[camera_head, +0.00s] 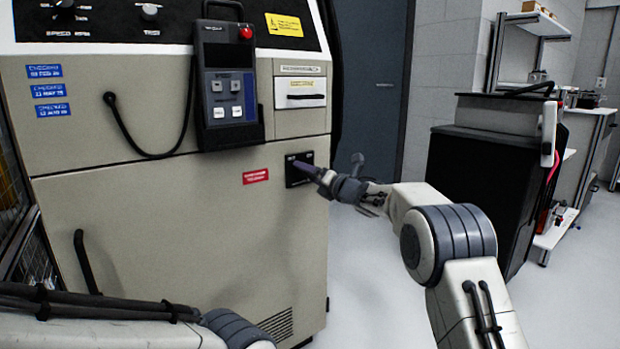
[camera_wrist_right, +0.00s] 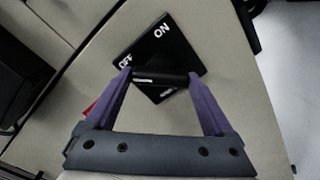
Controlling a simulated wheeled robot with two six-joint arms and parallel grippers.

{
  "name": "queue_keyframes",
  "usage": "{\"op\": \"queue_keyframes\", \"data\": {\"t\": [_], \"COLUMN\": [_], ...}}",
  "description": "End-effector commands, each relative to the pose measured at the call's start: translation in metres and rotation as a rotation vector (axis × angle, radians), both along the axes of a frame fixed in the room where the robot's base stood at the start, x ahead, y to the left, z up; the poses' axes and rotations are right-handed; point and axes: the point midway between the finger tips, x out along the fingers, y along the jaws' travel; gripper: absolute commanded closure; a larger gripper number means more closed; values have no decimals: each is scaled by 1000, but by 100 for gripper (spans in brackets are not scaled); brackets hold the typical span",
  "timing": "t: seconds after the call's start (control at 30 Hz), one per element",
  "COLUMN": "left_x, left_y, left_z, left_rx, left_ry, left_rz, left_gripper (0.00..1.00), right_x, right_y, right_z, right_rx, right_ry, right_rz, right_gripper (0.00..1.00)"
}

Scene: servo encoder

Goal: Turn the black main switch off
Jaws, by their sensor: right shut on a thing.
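The black main switch (camera_head: 292,179) sits on a square black plate on the front of the beige cabinet, below a small drawer. In the right wrist view the plate (camera_wrist_right: 170,50) has white OFF and ON marks. A black bar handle (camera_wrist_right: 160,77) stands out from it, lying across the picture between the fingertips. My right gripper (camera_head: 309,170) reaches the plate from the right, its purple fingers shut on the handle's two ends. I cannot tell which mark the handle points to. My left arm shows at the lower left; its gripper is out of view.
A black handheld control box (camera_head: 228,85) with a red button hangs on the cabinet (camera_head: 120,215) above left of the switch, with a looping cable. A red label (camera_head: 255,176) is left of the plate. A black cart (camera_head: 480,170) stands at right. The floor between is clear.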

Motion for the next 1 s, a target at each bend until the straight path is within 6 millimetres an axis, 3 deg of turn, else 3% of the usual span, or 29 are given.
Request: {"op": "queue_keyframes", "data": {"t": [0.33,0.37,0.4,0.77,1.0], "left_x": [0,0,0,0,0], "left_y": [0,0,0,0,0], "left_z": [0,0,0,-1,-2], "left_rx": [0,0,0,0,0], "left_ry": [0,0,0,0,0], "left_rz": [0,0,0,0,0], "left_gripper": [50,50,50,50,50], "right_x": [0,0,0,-5,-32], "right_y": [0,0,0,-4,-25], "right_z": [-1,-1,-1,0,1], "right_rx": [-9,-9,-9,-6,-4], "right_ry": [-2,-2,-2,-2,-1], "right_rz": [-1,-1,-1,-1,-2], "right_gripper": [68,9,0,0,0]}}
